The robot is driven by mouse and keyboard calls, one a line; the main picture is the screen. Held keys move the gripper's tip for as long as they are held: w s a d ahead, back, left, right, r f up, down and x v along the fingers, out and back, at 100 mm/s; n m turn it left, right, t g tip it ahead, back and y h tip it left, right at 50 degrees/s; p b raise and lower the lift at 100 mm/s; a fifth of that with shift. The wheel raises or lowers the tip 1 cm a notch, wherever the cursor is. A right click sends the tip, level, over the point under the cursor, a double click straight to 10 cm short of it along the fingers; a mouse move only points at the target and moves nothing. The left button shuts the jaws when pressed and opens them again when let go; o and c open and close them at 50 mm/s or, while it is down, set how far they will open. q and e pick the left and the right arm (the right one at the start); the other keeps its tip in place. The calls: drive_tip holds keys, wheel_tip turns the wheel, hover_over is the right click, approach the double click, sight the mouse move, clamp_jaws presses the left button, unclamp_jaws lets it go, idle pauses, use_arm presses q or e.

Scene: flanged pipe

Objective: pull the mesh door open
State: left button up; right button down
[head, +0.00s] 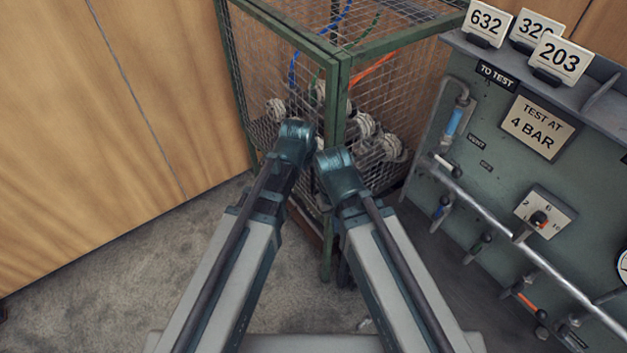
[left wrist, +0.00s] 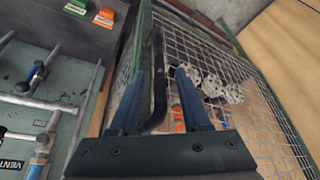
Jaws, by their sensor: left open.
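The mesh door (left wrist: 215,52) is wire grid in a green frame and shows in the left wrist view. A dark upright bar handle (left wrist: 159,62) stands off it near its left edge. My left gripper (left wrist: 158,80) is open, with one blue finger on each side of the handle; I cannot tell whether either touches it. In the head view the green mesh cage (head: 338,85) stands at the top middle, and my arm links hide both grippers and the handle. I cannot tell whether the door is fully closed.
White flanged parts (head: 365,125) and coloured hoses lie inside the cage. A grey-green test panel (head: 590,180) with valves, pipes and number cards (head: 560,58) stands close on the right. A wooden wall (head: 90,120) is on the left. Bare floor (head: 120,275) lies at the lower left.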

use_arm(q)
drive_tip(key=b+x, duration=0.2)
drive_tip(key=x, duration=0.1)
drive_tip(key=shift+f, duration=0.1)
use_arm(e)
wheel_tip(320, 180, down, 3)
drive_tip(key=shift+r, duration=0.1)
use_arm(q)
clamp_jaws()
idle(1.1)
